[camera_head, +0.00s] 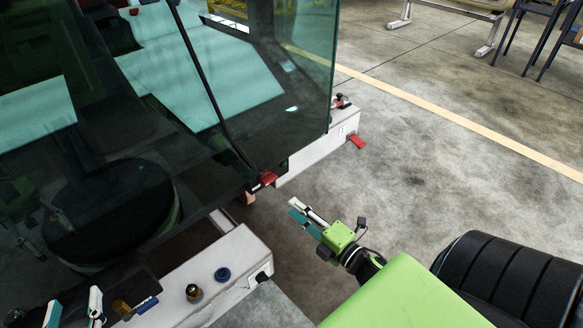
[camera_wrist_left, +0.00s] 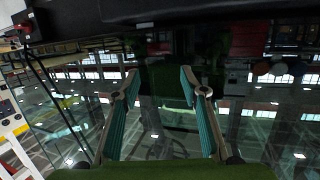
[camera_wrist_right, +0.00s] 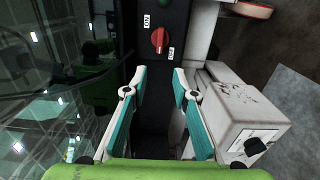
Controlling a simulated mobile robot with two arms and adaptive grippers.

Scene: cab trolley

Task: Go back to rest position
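My right gripper (camera_head: 304,212) is in the head view to the right of the dark glass cab (camera_head: 210,90), pointing up-left. In the right wrist view its fingers (camera_wrist_right: 160,75) are apart with nothing between the tips. A red knob (camera_wrist_right: 160,40) marked ON and OFF on a black panel shows beyond them. My left gripper (camera_head: 75,307) is at the lower left of the head view, partly cut off by the frame. In the left wrist view its fingers (camera_wrist_left: 161,78) are apart and empty, before dark reflecting glass.
A red part (camera_head: 357,141) sticks out from the frame at the right. Open concrete floor (camera_head: 430,150) lies to the right; chairs (camera_head: 545,30) stand far back.

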